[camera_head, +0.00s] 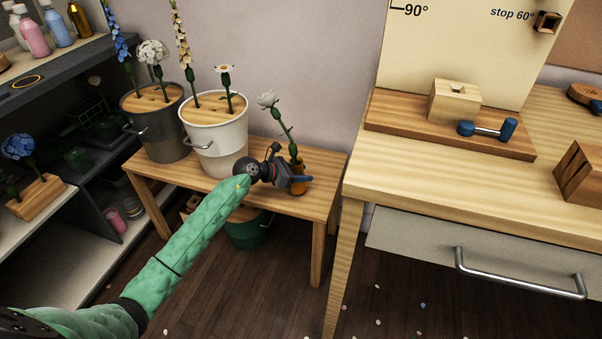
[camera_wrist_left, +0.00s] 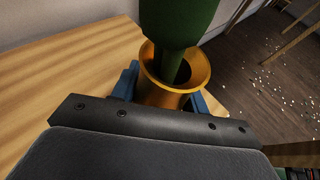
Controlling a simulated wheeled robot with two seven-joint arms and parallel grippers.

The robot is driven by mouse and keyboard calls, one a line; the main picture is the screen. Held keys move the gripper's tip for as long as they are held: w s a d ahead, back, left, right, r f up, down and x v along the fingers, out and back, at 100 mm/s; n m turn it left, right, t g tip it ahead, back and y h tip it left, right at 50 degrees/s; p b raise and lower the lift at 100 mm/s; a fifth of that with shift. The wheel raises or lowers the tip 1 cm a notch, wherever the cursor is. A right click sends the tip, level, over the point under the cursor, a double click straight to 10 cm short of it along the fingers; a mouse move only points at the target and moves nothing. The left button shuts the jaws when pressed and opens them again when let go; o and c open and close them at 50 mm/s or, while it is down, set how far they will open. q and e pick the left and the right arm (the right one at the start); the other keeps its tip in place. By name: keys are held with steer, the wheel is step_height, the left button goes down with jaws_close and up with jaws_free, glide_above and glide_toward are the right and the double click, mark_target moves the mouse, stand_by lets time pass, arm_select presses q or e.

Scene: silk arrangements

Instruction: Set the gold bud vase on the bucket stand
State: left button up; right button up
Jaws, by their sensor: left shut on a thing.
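The gold bud vase (camera_head: 297,184) is upright at the right end of the low wooden bucket stand (camera_head: 316,211), with a white flower on a green stem (camera_head: 284,133) in it. My left gripper (camera_head: 299,180) is shut on the vase, with its blue fingers on either side. In the left wrist view the vase's flared gold rim (camera_wrist_left: 199,66) shows between the fingers, with the thick green stem going into it. The wrist hides the vase's base there, so I cannot tell for sure whether it touches the stand top. My right gripper is not in view.
A white bucket (camera_head: 220,145) and a grey bucket (camera_head: 157,125) with flowers stand left of the vase. A green bucket (camera_head: 247,232) is below the stand. A wooden workbench (camera_head: 440,188) is close on the right. The stand's front right top is clear.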

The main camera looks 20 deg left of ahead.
arm_select(q)
steer(key=shift+f, duration=0.1)
steer(key=shift+f+b, duration=0.4)
steer(key=shift+f, duration=0.15)
steer(key=shift+r, duration=0.1)
steer(key=o, duration=1.1)
